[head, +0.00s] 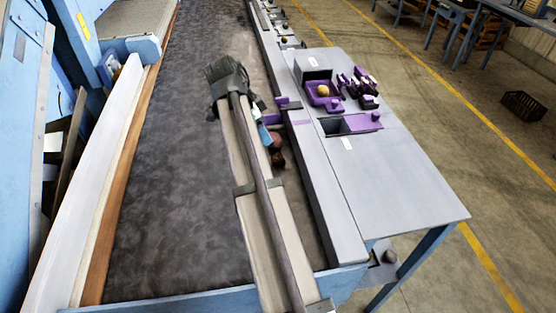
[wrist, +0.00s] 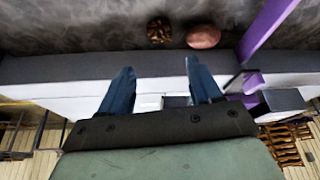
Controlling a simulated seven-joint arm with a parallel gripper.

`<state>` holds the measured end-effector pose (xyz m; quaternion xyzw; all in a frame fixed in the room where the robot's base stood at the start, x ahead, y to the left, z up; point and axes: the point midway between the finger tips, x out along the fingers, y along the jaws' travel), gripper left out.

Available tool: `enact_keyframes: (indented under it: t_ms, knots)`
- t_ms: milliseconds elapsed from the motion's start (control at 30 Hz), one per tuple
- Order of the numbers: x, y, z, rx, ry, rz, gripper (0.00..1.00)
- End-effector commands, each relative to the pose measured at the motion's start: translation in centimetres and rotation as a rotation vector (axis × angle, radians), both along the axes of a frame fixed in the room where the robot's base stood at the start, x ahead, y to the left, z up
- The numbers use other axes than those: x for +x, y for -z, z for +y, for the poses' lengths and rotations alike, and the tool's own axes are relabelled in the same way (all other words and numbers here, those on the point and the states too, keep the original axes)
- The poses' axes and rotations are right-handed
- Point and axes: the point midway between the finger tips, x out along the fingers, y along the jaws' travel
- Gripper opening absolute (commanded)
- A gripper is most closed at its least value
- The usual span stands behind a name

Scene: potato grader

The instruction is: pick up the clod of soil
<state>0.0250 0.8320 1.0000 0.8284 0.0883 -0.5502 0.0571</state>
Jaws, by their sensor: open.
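The clod of soil (wrist: 159,30) is a dark brown, rough lump on the dark belt, near the top of the wrist view. A smooth reddish potato (wrist: 203,37) lies close beside it on the right. In the head view only part of a blue finger of my gripper (head: 265,134) shows, beside the potato.
The belt (head: 185,150) has a grey side rail and table (head: 400,200) on its right. A purple bar (wrist: 268,25) stands close to the potato. A purple tray (head: 323,103) with a yellowish potato and a purple-edged opening (head: 335,126) are on the table. The belt's left is clear.

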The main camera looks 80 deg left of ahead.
Motion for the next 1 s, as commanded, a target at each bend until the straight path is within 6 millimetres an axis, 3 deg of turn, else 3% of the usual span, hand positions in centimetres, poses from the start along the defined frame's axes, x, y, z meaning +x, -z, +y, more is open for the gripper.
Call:
enact_keyframes:
  t_ms: [167, 600, 1000]
  knots:
    - [-0.5, 0.4, -0.2, 0.002, 0.016, -0.024, 0.64]
    - [2.2, 6.6, 0.4, 0.0, 0.015, -0.023, 0.64]
    - [3.0, 8.5, 0.6, 0.001, 0.015, -0.022, 0.64]
